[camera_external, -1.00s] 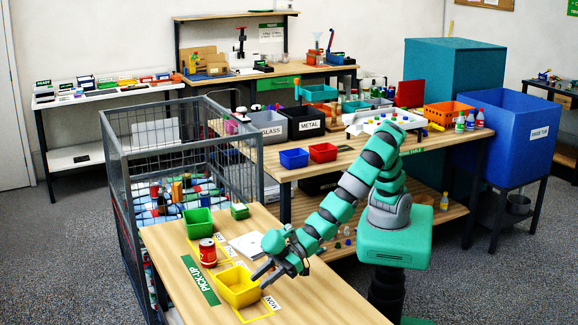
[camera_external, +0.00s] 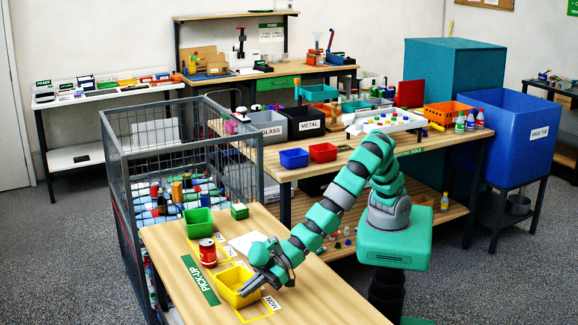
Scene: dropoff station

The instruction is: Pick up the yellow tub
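The yellow tub (camera_external: 229,279) is an open-topped box on the wooden pick-up table (camera_external: 325,297), near a yellow outline marked on the tabletop. My gripper (camera_external: 247,287) reaches down from the right and overlaps the tub's right side in this view. Its fingers lie over the tub's rim and opening. I cannot tell whether they touch the tub or how far apart they are. The tub's right part is hidden behind the gripper.
A red can (camera_external: 208,252) stands just behind the tub. A green tub (camera_external: 198,222) and a small green box (camera_external: 239,211) sit farther back. A wire cage (camera_external: 118,200) borders the table's left. The table's front right is clear.

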